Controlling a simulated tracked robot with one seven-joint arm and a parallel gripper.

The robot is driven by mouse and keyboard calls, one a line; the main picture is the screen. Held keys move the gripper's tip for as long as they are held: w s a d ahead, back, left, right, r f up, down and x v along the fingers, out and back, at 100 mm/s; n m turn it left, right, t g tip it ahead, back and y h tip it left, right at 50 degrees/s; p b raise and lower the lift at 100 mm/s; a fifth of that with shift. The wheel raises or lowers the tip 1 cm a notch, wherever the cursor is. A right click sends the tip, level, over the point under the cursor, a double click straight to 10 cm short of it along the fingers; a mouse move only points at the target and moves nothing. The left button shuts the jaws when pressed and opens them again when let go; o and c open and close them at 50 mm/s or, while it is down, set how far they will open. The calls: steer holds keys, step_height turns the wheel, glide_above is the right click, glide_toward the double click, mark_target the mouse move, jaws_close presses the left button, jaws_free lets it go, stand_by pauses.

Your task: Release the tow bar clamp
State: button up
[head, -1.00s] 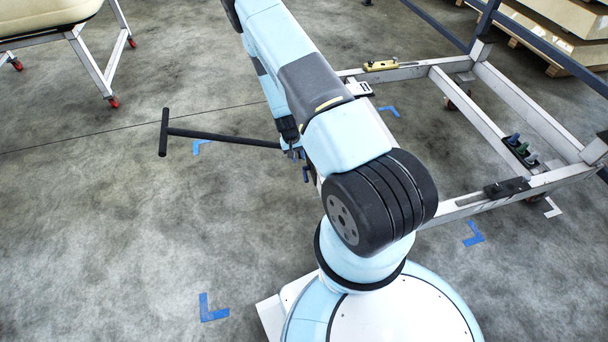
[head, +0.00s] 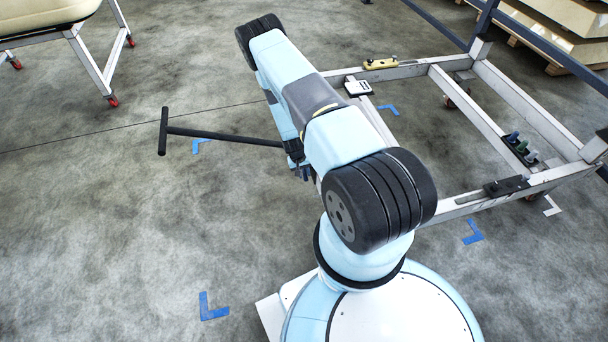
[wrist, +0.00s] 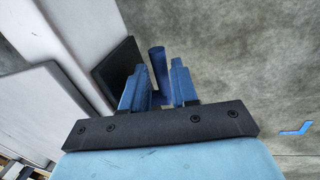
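The black tow bar (head: 225,135) with its T-shaped end sticks out to the left in the head view. Its inner end runs behind my arm, where the clamp is largely hidden. In the wrist view a blue cylindrical lever (wrist: 158,66) stands between the two blue fingers of my gripper (wrist: 160,80). A sliver of floor shows between the lever and the right finger, so the fingers appear open around it, not closed on it. A dark plate (wrist: 117,70) lies just left of the fingers. In the head view my arm mostly hides the gripper.
The white trolley frame (head: 520,102) stands right of my arm; a pale beam (wrist: 85,45) is close left of the gripper in the wrist view. A yellow fitting (head: 381,64) and coloured knobs (head: 520,145) sit on the frame.

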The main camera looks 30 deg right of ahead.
steer(key=shift+d+f, duration=0.15)
steer(key=shift+f, duration=0.55)
jaws_close()
